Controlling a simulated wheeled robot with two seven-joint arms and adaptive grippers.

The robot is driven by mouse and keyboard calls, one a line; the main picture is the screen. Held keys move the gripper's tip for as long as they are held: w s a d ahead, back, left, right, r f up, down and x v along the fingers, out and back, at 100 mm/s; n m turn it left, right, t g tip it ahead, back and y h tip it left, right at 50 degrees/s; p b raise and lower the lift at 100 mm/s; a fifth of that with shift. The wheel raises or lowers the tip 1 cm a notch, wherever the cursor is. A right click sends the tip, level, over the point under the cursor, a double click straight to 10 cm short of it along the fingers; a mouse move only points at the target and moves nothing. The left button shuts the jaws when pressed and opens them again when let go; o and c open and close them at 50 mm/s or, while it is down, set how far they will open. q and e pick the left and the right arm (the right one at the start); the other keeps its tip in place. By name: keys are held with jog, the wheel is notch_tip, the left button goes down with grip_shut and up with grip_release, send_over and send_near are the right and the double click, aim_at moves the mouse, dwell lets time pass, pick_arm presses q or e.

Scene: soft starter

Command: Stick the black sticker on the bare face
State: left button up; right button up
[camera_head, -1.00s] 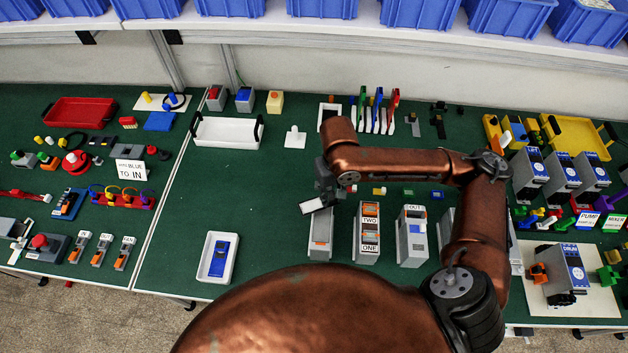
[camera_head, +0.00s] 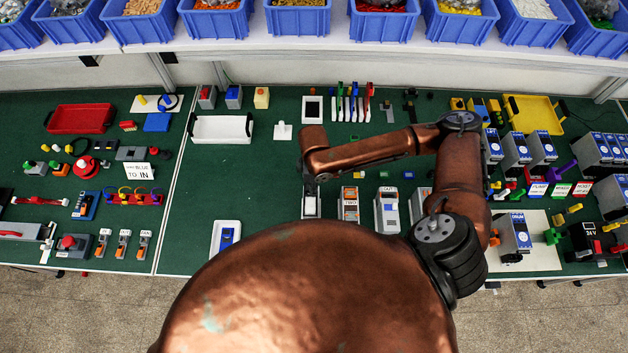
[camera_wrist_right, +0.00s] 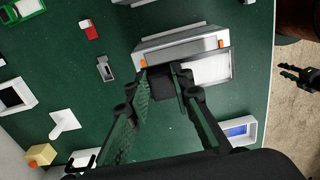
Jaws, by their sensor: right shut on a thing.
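My right gripper (camera_head: 311,185) is over the leftmost grey module (camera_head: 311,207) in the front row. In the right wrist view its fingers (camera_wrist_right: 166,84) are shut on a small plate. The plate has a black part (camera_wrist_right: 166,83) between the fingertips and a whitish, dark-edged face (camera_wrist_right: 208,69) beside it. It lies close over the grey module (camera_wrist_right: 180,48), which has orange corners; I cannot tell whether they touch. Copper arm links hide part of the bench. A dark gripper, seemingly my left (camera_wrist_right: 298,78), shows at the right edge of the right wrist view; its opening is unclear.
Labelled modules (camera_head: 349,205) and (camera_head: 387,208) stand just right of the bare one. A white tray with a blue piece (camera_head: 226,237) is to the left front.

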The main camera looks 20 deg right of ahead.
jog(key=shift+f+b, duration=2.1)
jog(key=shift+b, duration=0.55)
jog(key=shift+f, duration=0.8)
jog(key=shift+f, duration=0.65)
jog(key=o, duration=1)
jog(key=shift+o, duration=0.6)
jog(key=o, duration=0.5)
jog(key=shift+c, duration=0.2)
jog(key=shift+r, duration=0.15)
